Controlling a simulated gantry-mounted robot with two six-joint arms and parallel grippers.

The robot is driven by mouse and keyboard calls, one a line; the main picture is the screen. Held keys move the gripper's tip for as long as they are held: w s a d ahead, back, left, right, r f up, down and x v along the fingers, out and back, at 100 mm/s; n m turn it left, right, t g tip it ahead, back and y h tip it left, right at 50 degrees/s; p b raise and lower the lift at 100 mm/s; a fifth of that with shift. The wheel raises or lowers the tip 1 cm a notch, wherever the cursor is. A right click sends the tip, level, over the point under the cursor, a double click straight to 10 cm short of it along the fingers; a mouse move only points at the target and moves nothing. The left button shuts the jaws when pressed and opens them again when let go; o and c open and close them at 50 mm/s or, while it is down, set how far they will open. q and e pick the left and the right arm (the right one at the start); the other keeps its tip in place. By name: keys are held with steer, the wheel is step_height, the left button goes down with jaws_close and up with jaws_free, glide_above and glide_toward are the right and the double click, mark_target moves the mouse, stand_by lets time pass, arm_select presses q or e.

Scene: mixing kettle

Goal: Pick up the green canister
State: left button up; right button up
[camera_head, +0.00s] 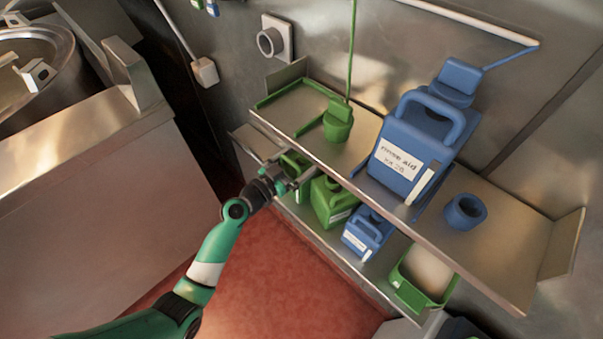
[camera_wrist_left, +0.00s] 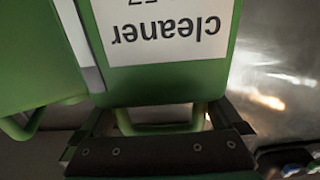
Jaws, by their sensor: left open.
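Two green canisters stand side by side on the lower shelf in the head view. The left one (camera_head: 293,160) is partly hidden by my left gripper (camera_head: 290,182); the right one (camera_head: 331,201) shows a white label. In the left wrist view, a green canister (camera_wrist_left: 230,20) with an upside-down "cleaner" label is very close. Its handle (camera_wrist_left: 165,128) lies between the spread fingers of my left gripper (camera_wrist_left: 163,125), which is open. The neighbouring green canister (camera_wrist_left: 35,60) fills the left side of that view. My right gripper is not in view.
A blue canister (camera_head: 367,234) and a green tray (camera_head: 425,275) share the lower shelf. Red floor (camera_head: 290,280) lies open below.

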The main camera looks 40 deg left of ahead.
arm_select(q)
steer(key=shift+c, duration=0.3)
steer(key=c, duration=1.4)
steer(key=shift+r, duration=0.15)
jaws_close()
